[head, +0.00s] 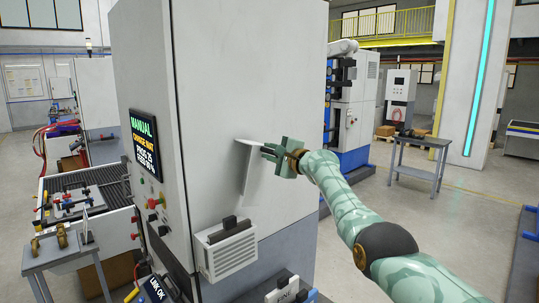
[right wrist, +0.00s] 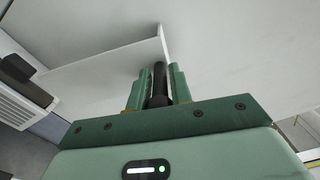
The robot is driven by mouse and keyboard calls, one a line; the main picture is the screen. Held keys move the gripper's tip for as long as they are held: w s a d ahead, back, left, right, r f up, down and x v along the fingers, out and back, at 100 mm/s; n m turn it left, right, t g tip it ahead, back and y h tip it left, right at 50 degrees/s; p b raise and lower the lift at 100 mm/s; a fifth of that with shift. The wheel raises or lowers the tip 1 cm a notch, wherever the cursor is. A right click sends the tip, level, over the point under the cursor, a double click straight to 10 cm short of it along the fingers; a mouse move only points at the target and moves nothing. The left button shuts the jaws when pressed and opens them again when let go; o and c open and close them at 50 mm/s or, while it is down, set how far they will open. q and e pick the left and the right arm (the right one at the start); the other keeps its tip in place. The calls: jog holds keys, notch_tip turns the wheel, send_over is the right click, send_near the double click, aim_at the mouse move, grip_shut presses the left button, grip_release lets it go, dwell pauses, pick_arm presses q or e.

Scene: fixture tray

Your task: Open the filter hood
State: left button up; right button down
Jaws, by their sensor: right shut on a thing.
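The filter hood (head: 257,178) is a thin white panel standing out from the side of the tall white cabinet (head: 240,70). It is swung up, above a slatted white filter box (head: 232,252). My right gripper (head: 270,152) is at the hood's outer edge. In the right wrist view its two green fingers (right wrist: 159,84) are shut around a dark bar-like handle (right wrist: 159,80), beside the edge of the white hood panel (right wrist: 100,72). The fingers partly hide the handle. My left gripper is not in view.
A lit control panel (head: 145,146) is on the cabinet's left face. A small grey table (head: 415,152) stands at the back right. The floor right of the cabinet is partly open.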

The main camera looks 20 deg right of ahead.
jog(key=shift+d, duration=0.1)
dwell(0.3)
jog(key=c, duration=1.4)
grip_release()
jog(key=shift+w, duration=0.1)
jog(key=shift+d, duration=0.1)
jog(key=shift+s+d, duration=0.35)
jog(key=shift+s, duration=0.25)
jog(key=b+v, duration=0.1)
jog(key=v, duration=1.4)
jog(key=shift+a, duration=0.2)
